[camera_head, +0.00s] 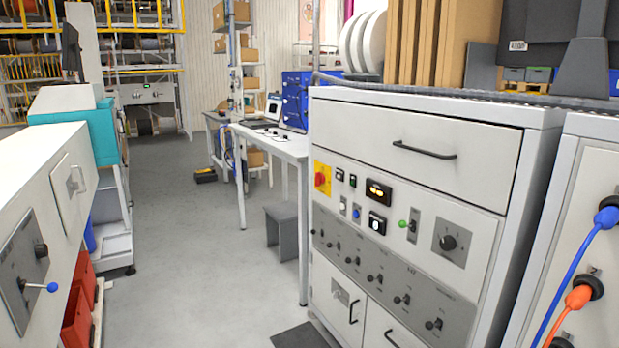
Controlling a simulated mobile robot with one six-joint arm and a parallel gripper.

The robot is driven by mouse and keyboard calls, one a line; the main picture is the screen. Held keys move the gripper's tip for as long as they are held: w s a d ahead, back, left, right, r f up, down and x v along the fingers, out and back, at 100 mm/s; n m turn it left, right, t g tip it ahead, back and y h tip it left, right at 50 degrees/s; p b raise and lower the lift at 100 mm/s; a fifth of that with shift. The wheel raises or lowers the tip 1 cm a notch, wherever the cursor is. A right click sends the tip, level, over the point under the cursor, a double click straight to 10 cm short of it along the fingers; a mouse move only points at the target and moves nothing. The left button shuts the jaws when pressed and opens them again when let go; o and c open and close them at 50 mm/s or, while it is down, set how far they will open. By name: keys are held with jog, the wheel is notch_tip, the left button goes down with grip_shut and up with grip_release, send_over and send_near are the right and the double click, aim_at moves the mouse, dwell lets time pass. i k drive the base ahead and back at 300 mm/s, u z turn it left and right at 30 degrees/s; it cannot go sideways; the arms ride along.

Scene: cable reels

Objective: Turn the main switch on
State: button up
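A white control cabinet (420,129) stands at the right, its panel facing me at a slant. On its panel are a red switch (320,180) on a yellow plate at the upper left, a green-tipped lever (403,224) and a black rotary knob (448,242) on a grey plate at the right. A lit display (378,192) shows between them. A row of small black switches (375,279) runs below. I cannot read the labels, so which one is the main switch and its setting are unclear. My gripper is not in view.
A white bench (20,180) at the left carries a blue-tipped lever (52,287). Red bins (78,318) sit below it. Blue and orange cables (575,262) hang at the far right. A grey stool (283,228) and a table (275,143) stand further back. The aisle floor (190,270) is clear.

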aim_at(319, 178)
jog(key=u, duration=0.1)
jog(key=i, duration=0.85)
jog(key=u, duration=0.6)
jog(key=i, duration=0.55)
jog(key=u, duration=0.9)
jog(key=i, duration=0.55)
jog(key=u, duration=0.35)
